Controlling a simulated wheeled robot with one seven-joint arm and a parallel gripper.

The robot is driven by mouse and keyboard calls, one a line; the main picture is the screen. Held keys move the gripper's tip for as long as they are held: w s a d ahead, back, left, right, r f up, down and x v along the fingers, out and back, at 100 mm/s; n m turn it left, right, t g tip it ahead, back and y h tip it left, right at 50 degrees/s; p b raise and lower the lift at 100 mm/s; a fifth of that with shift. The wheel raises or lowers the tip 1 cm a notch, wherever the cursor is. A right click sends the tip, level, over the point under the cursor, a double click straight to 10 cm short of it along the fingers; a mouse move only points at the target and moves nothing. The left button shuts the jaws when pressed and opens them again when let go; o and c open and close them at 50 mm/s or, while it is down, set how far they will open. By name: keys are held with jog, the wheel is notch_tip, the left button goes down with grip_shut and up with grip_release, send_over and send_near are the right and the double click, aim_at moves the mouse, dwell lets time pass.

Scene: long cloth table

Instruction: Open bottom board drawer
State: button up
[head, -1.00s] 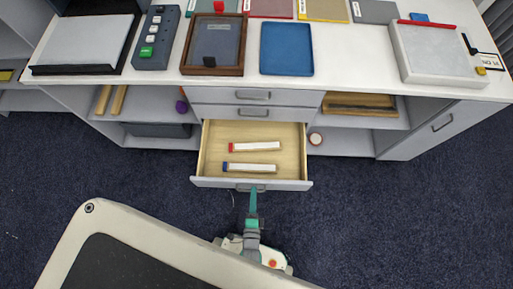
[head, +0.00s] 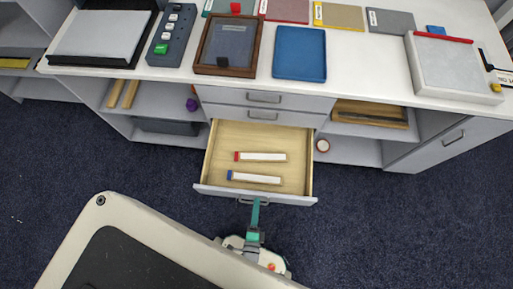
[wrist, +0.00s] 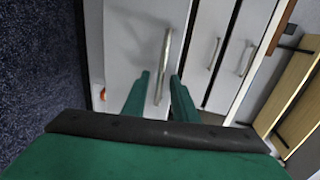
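The bottom drawer (head: 222,150) of the cabinet is pulled well out in the head view, showing its pale wooden inside. Its grey front carries a bar handle (wrist: 165,55), seen close up in the wrist view; in the head view the handle is partly behind my gripper. My gripper (head: 257,200) is at the front of this drawer. In the wrist view its two green fingers (wrist: 160,82) stand apart, one on each side of the handle, with a gap visible beside the bar. Whether a finger touches the bar is not clear.
A red-ended stick (head: 262,156) and a blue-ended stick (head: 254,178) lie in the drawer. Two closed drawers (head: 290,105) are above it. Trays and panels cover the white tabletop (head: 360,68). Dark carpet (head: 400,230) is clear at the right.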

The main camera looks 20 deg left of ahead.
jog(key=v, duration=1)
jog(key=shift+s, duration=0.35)
jog(key=shift+d, duration=0.15)
jog(key=w+d+r+n+h, duration=0.2)
jog(key=r+n, duration=0.5)
jog(key=r, duration=0.8)
jog(key=w+d+r+n+h, duration=0.2)
jog(key=w+r+n, duration=0.2)
jog(key=r, duration=1.2)
jog(key=n, duration=0.3)
jog(key=shift+t+h, duration=0.3)
jog(key=shift+h, duration=0.1)
